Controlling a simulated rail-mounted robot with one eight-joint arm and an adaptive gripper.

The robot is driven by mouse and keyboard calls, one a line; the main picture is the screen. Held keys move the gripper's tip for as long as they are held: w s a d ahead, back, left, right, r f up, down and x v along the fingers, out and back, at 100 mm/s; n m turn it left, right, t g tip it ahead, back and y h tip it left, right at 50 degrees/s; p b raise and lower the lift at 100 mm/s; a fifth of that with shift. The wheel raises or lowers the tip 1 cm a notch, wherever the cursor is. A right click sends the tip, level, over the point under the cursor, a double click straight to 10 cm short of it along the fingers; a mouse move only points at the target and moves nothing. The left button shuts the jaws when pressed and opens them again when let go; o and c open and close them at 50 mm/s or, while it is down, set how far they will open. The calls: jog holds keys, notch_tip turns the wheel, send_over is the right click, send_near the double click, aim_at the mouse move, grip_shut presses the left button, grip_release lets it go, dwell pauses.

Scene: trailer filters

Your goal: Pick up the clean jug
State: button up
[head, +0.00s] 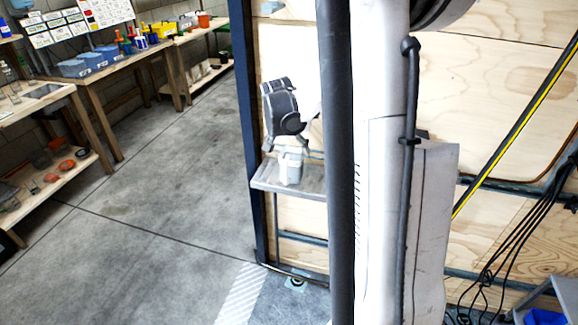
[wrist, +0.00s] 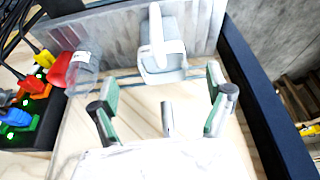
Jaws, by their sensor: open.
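A pale grey jug with a white handle stands on a small grey shelf; the jug (head: 290,166) is just below my gripper (head: 289,143) in the head view. In the wrist view the jug (wrist: 164,65) is at upper centre, beyond the fingertips, its white handle facing the camera. My gripper (wrist: 163,92) is open there, with green-padded fingers spread to either side and nothing between them. I cannot tell from the frames whether the jug is clean.
The shelf (head: 262,184) is narrow, beside a dark post (head: 246,120). In the wrist view a clear container with a red lid (wrist: 82,78) and coloured plugs with cables (wrist: 38,88) are at left. Workbenches (head: 110,65) line the left wall; the floor between is clear.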

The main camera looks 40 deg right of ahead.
aim_at(290, 157)
jog(key=shift+x, duration=3.8)
jog(key=shift+w+r, duration=0.1)
jog(key=shift+w, duration=0.1)
jog(key=c, duration=1.9)
jog(key=shift+o, duration=0.2)
jog(key=shift+r, duration=0.2)
